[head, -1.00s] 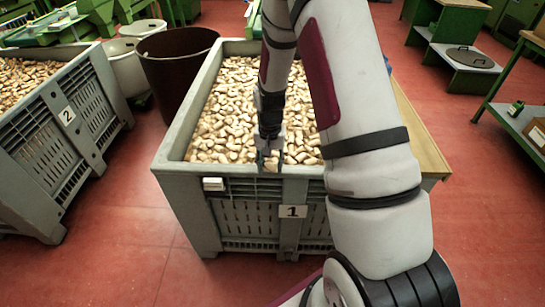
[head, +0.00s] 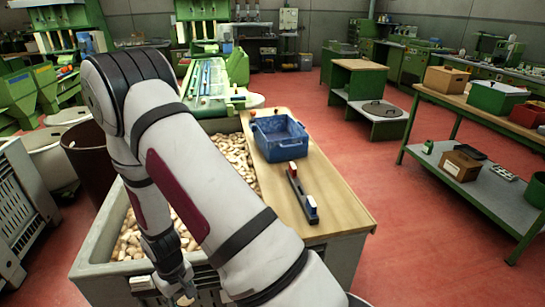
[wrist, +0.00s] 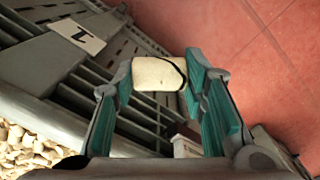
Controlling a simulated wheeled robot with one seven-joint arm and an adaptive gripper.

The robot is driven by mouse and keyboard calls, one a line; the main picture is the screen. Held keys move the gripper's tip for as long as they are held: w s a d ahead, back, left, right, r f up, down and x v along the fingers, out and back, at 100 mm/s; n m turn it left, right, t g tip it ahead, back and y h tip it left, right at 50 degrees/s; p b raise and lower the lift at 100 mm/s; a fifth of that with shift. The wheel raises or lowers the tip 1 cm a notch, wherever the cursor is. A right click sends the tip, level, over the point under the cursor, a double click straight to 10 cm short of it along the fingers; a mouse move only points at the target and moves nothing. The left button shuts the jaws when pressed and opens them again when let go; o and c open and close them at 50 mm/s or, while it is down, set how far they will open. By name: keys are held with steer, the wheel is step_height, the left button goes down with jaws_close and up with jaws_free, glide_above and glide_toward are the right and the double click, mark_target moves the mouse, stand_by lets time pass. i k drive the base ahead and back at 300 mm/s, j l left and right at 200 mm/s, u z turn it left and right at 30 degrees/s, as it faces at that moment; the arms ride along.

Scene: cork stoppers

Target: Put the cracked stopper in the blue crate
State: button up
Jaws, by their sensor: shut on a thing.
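The cracked stopper (wrist: 155,74) is a pale cork piece with a dark crack line curving across its right end. My gripper (wrist: 160,82) is shut on it, with a green-padded finger on each side in the wrist view. In the head view my gripper (head: 183,292) is low at the bottom left, by the front wall of the large grey bin, and the stopper is hard to make out there. The blue crate (head: 282,150) stands open on a wooden board (head: 335,197) along the bin's right side, up and to the right of my gripper.
The grey bin (head: 92,262) holds many pale stoppers (head: 232,150). A dark narrow holder (head: 301,195) with a blue-and-white item lies on the board in front of the crate. A green workbench (head: 480,150) stands at right, beyond open red floor.

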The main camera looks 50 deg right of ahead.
mark_target(281, 136)
steer(key=l+u, duration=0.1)
steer(key=l, duration=0.3)
steer(key=k+l+u, duration=0.1)
steer(key=l, duration=0.3)
steer(key=k+l, duration=0.15)
steer(key=l, duration=0.2)
steer(key=k+l+u, duration=0.15)
steer(key=l, duration=0.25)
steer(key=i, duration=0.05)
